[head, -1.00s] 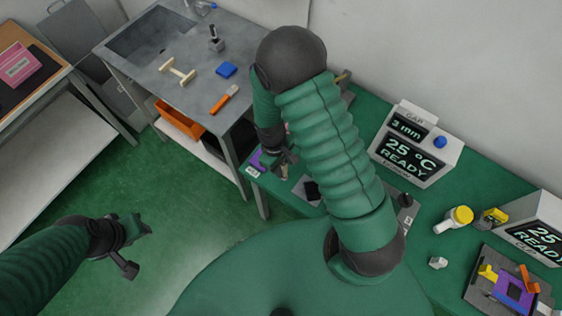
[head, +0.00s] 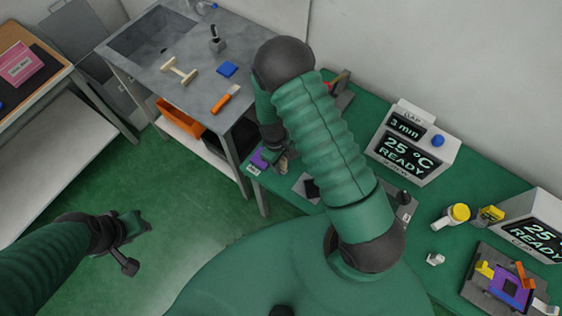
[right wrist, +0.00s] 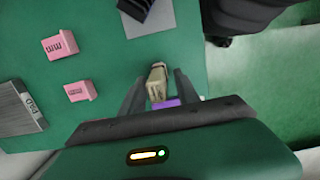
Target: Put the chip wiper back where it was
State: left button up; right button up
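A small beige block-like piece, which looks like the chip wiper (right wrist: 157,82), stands between the fingers of my right gripper (right wrist: 160,80) in the right wrist view. The fingers flank it, with a gap visible on its right side. A purple holder (right wrist: 166,104) shows just below it, mostly hidden by my gripper. In the head view the purple holder (head: 260,158), with a white label, sits at the left end of the green table, and my right gripper is right beside it. My left gripper (head: 133,240) hangs over the floor at lower left, away from the table; its fingers are unclear.
Pink blocks (right wrist: 60,46) and a grey labelled block (right wrist: 24,104) stand on the green table near my right gripper. A black item lies on a grey pad (right wrist: 152,18). A grey sink bench (head: 175,70) adjoins the table. Readout boxes (head: 415,145) stand farther right.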

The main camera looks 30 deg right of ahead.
jog(key=shift+r, duration=0.1)
notch_tip(320, 180, up, 12)
jog(key=w+b, duration=0.1)
jog(key=b, duration=0.1)
jog(key=s+a+r+m+t+b, duration=0.1)
jog(key=s+a+r+m+t, duration=0.3)
jog(key=s+r, duration=0.2)
jog(key=shift+r+y, duration=0.3)
jog(key=shift+r, duration=0.2)
jog(key=shift+s+r, duration=0.1)
jog(key=shift+s, duration=0.2)
jog(key=shift+w, duration=0.1)
